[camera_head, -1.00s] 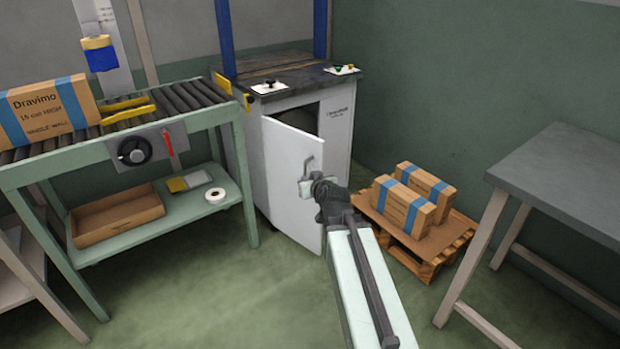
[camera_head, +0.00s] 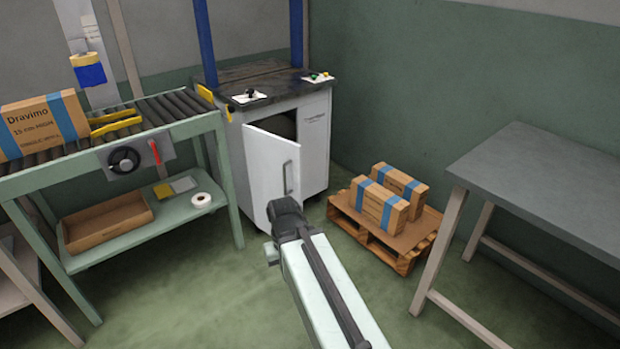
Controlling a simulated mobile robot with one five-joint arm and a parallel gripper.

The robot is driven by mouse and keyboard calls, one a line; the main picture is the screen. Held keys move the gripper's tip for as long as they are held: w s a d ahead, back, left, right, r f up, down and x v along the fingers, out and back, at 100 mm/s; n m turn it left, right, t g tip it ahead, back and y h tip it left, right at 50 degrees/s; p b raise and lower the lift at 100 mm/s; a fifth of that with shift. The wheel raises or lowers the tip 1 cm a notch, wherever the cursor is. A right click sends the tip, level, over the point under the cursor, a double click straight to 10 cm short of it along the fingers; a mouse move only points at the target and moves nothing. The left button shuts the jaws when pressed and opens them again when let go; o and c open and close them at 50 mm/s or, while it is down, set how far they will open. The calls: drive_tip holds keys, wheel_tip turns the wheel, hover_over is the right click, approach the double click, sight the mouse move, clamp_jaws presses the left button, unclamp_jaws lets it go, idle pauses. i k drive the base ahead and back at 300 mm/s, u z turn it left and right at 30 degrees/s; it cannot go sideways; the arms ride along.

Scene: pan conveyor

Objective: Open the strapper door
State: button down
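The strapper (camera_head: 315,140) is a white cabinet with a dark top and blue uprights, at the back centre. Its white door (camera_head: 262,170) stands partly open, swung out toward me, with a dark gap at its upper right. The grey door handle (camera_head: 288,178) shows whole on the door's right side. My gripper (camera_head: 275,250) is low in front of the door, below the handle and apart from it. Its fingers are mostly hidden behind my own wrist, so I cannot see whether they are open.
A roller conveyor table (camera_head: 180,107) with a Dravimo carton (camera_head: 45,122) stands at the left. A pallet (camera_head: 400,255) with two cartons (camera_head: 385,205) is right of the strapper. A grey table (camera_head: 550,180) stands at the right. Green floor is free in front.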

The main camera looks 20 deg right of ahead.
sight(274, 165)
drive_tip(key=k, duration=0.25)
drive_tip(key=u, duration=0.6)
drive_tip(key=i, duration=0.75)
drive_tip(key=u, duration=0.1)
